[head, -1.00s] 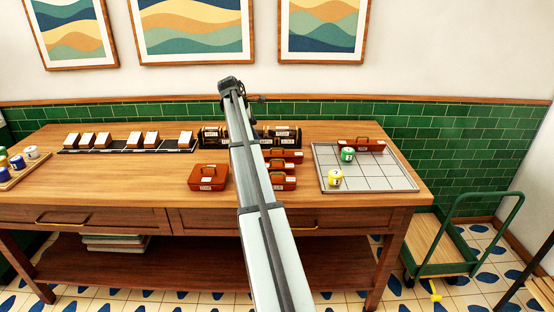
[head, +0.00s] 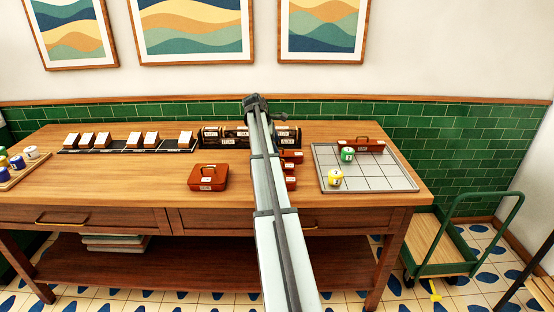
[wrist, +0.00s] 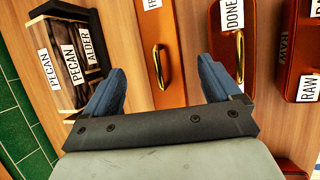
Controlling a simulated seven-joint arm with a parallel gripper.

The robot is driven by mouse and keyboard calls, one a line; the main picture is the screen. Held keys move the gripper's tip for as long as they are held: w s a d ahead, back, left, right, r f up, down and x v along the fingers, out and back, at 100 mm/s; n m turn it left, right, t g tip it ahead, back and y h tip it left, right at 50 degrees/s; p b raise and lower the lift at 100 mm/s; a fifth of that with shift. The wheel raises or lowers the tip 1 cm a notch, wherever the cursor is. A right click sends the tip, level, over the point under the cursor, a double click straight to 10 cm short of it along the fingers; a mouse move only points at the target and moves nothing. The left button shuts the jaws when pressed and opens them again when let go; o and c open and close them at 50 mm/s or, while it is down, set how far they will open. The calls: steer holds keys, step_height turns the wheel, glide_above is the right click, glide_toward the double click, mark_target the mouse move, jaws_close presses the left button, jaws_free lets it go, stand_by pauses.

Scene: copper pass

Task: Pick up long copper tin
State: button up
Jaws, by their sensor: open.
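Several copper-brown tins with top handles and white labels lie on the table. In the wrist view, one long narrow tin (wrist: 172,75) with a brass handle lies between my fingers, its label cut off at the top edge. A tin labelled DONE (wrist: 213,50) lies beside it to the right, and one labelled RAW (wrist: 301,50) is farther right. My gripper (wrist: 160,66) is open, its blue fingers spread above the tins and holding nothing. In the head view my arm partly hides the tin group (head: 291,156). I cannot tell the fingers' height.
A dark rack (wrist: 66,60) labelled PECAN and ALDER stands close to the left finger. In the head view, a separate tin (head: 208,177) sits left of my arm. A gridded tray (head: 385,180) at right holds a tin (head: 361,145) and green and yellow canisters.

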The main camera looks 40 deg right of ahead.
steer(key=shift+a+x, duration=0.2)
steer(key=shift+x, duration=2.4)
steer(key=shift+f, duration=0.1)
steer(key=c, duration=1.6)
steer(key=shift+o, duration=0.2)
steer(key=shift+r, duration=0.4)
jaws_close()
step_height(320, 180, up, 17)
steer(key=shift+r, duration=0.15)
